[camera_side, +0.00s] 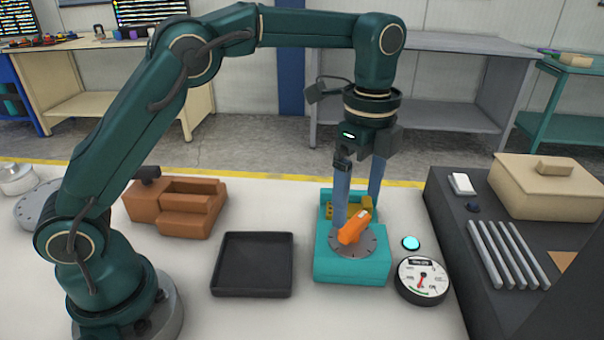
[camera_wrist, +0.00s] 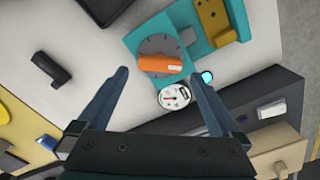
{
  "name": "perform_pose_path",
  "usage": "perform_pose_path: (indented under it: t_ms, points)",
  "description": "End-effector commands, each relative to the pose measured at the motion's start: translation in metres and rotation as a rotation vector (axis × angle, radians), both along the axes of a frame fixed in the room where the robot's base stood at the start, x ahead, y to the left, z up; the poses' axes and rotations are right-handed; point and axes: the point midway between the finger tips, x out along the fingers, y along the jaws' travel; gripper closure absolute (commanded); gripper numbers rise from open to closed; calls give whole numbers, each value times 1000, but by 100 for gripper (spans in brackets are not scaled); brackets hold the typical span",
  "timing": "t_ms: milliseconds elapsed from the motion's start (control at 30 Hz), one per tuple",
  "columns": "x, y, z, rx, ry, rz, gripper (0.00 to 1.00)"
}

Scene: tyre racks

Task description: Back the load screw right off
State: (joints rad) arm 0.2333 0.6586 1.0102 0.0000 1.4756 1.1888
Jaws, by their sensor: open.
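The load screw's orange knob (camera_side: 354,228) sits on a grey round dial plate (camera_side: 352,246) with marks, on top of a teal fixture (camera_side: 340,268). A yellow bracket (camera_side: 363,207) stands behind it on the same fixture. My gripper (camera_side: 357,208) is open with its two blue fingers pointing down, above and slightly behind the knob. In the wrist view the orange knob (camera_wrist: 158,64) shows between the fingertips (camera_wrist: 156,72), apart from both. A round white gauge (camera_side: 422,278) with a red needle stands at the fixture's right; it also shows in the wrist view (camera_wrist: 174,97).
A cyan lit button (camera_side: 411,243) lies right of the fixture. An empty black tray (camera_side: 252,264) lies to its left. A brown vice-like block (camera_side: 180,207) stands farther left. A dark bench (camera_side: 460,215) with grey rods (camera_side: 508,254) and a beige box (camera_side: 550,188) bounds the right.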

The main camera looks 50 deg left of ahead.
Motion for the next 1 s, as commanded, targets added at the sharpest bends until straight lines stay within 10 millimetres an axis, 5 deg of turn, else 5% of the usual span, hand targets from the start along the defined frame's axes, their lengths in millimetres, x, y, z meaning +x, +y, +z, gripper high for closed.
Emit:
perform_pose_path:
  t_ms: [400, 700, 767, 900, 1000]
  points:
    - [-1, 0, -41, 0, -2, 2, 0]
    - [0, 0, -44, 0, -3, 2, 0]
    - [0, 0, -44, 0, -3, 2, 15]
    - [0, 0, -44, 0, -3, 2, 69]
    - [-1, 0, -44, 0, -3, 3, 73]
